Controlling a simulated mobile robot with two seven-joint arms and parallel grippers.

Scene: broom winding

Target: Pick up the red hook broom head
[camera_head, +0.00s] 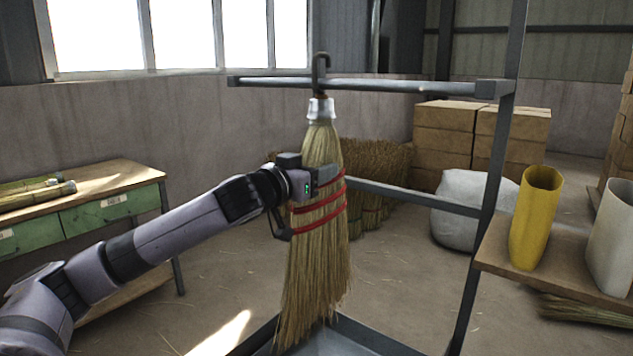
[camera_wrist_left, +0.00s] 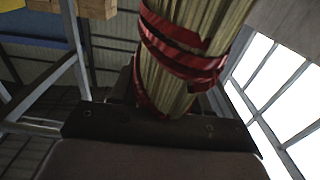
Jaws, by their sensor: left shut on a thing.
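The broom head (camera_head: 318,262) is a bundle of straw with red bands around its middle and a pale metal collar at its top. It hangs upright from a dark hook (camera_head: 321,68) at the rack's top bar. My left gripper (camera_head: 325,180) is shut on the broom head at the height of the red bands. In the left wrist view the straw and red bands of the broom head (camera_wrist_left: 185,55) fill the top middle, right in front of the gripper; the fingertips are mostly hidden. My right gripper is not in view.
The metal rack's top bar (camera_head: 410,87) and its upright post (camera_head: 496,160) stand around the broom head. A shelf (camera_head: 560,262) at right holds a yellow container (camera_head: 536,217) and a white one (camera_head: 613,235). A table with green drawers (camera_head: 110,210) is at left.

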